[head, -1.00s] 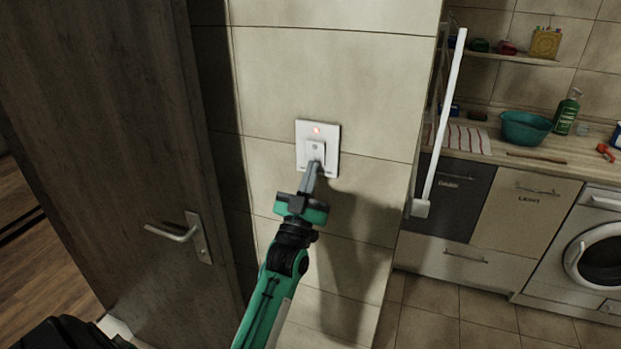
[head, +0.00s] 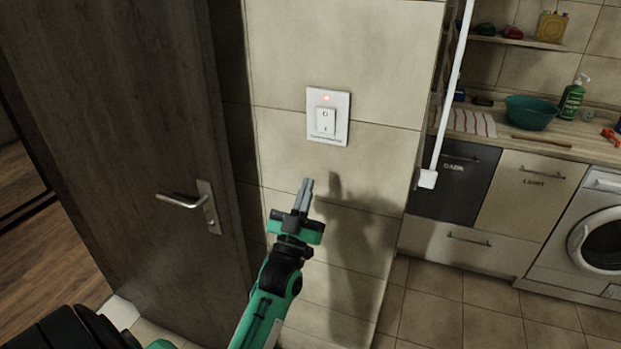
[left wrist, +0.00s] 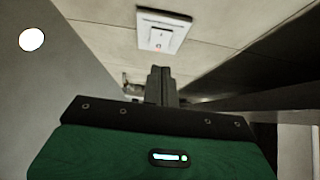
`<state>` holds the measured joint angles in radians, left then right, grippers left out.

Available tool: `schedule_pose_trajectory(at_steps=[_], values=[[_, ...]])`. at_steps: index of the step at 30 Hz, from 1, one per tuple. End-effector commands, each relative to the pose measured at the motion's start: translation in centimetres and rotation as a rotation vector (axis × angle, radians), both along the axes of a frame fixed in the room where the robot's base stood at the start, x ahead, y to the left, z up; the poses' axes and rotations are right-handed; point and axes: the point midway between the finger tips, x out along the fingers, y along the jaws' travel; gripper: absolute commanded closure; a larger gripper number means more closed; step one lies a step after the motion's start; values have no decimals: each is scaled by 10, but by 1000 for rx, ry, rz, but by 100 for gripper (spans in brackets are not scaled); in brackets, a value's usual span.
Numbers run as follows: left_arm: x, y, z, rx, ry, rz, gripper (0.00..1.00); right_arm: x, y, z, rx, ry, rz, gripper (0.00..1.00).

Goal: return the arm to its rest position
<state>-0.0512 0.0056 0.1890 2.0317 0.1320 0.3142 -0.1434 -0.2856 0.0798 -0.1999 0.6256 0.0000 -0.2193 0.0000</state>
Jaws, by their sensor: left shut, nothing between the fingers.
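My left gripper (head: 304,194) is shut and empty, in front of the tiled wall in the head view. It is below the wall switch and apart from it. Its closed fingers also show in the left wrist view (left wrist: 161,84). The white wall switch (head: 327,117) has a rocker marked with a circle and a line, and a small red light glows above it. The switch also shows at the top of the left wrist view (left wrist: 163,32). My right gripper is not in view.
A dark wooden door (head: 130,120) with a metal handle (head: 182,201) stands left of my arm. A white vertical bar (head: 450,95) is at the wall's right edge. Beyond are a counter with a teal bowl (head: 531,113), a green bottle (head: 571,98), and a washing machine (head: 590,235).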

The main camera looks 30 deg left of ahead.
Motion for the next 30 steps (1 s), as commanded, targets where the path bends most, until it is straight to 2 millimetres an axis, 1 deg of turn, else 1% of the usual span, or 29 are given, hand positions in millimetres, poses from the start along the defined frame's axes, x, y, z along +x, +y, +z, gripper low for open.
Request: schedule_pose_trajectory(at_steps=[1, 3, 10, 17, 23, 25, 26, 29, 30], values=[[-3, -1, -6, 0, 0, 0, 100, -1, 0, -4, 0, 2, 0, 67], [-6, -2, -9, 0, -1, 0, 100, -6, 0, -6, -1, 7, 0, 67], [-9, -2, -11, 0, -1, 0, 100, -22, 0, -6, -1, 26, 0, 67], [-9, -2, -10, 0, -1, -1, 100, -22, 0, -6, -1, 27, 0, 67], [-8, -2, -12, -1, 3, -1, 100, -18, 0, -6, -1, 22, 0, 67], [-3, -3, -22, -4, 26, -6, 100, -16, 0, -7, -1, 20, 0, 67], [0, -4, -30, -6, 46, -9, 100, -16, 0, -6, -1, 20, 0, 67], [17, -11, -74, -18, 150, -32, 100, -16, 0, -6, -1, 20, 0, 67], [25, -14, -100, -25, 209, -43, 100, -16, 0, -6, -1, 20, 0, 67]])
